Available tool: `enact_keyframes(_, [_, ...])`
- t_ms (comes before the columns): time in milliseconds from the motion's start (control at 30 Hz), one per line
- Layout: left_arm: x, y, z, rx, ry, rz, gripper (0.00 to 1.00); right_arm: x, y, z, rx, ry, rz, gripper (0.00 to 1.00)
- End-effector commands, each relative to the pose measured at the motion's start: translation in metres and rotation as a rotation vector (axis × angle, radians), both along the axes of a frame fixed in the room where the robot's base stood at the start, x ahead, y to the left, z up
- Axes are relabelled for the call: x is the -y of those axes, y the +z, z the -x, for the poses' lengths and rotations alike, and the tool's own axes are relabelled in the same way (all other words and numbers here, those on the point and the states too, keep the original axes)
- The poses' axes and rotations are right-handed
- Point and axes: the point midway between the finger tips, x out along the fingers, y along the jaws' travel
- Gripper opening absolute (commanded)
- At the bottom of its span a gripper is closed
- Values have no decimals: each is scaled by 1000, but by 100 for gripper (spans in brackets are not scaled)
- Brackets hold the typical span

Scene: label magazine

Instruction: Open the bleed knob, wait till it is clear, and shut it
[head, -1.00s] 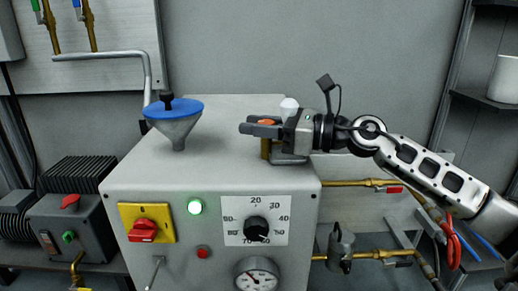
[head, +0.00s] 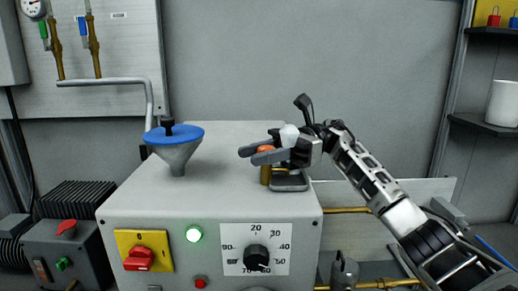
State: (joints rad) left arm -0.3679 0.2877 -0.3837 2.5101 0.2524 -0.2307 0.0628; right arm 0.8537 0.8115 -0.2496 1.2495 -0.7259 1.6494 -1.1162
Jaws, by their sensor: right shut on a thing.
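The bleed knob (head: 266,149) is orange and sits on a short brass post (head: 265,174) on top of the grey machine box (head: 220,150). My right gripper (head: 262,153) comes in from the right and is shut on the knob, with a finger on either side of it. The fingers hide part of the knob, so its turn angle cannot be read. A white rounded bulb (head: 289,135) stands just behind the gripper; its contents cannot be made out. My left gripper is not in view.
A funnel with a blue lid (head: 175,134) stands left on the box top. The box top between funnel and knob is clear.

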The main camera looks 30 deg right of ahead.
Motion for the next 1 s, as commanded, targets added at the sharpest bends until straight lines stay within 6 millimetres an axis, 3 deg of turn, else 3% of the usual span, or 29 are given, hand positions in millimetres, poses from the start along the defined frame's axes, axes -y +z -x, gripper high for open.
enact_keyframes(433, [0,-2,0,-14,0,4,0,-1,1,3,2,231,0,7])
enact_keyframes(1000, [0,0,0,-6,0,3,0,-1,-1,4,1,265,2,7])
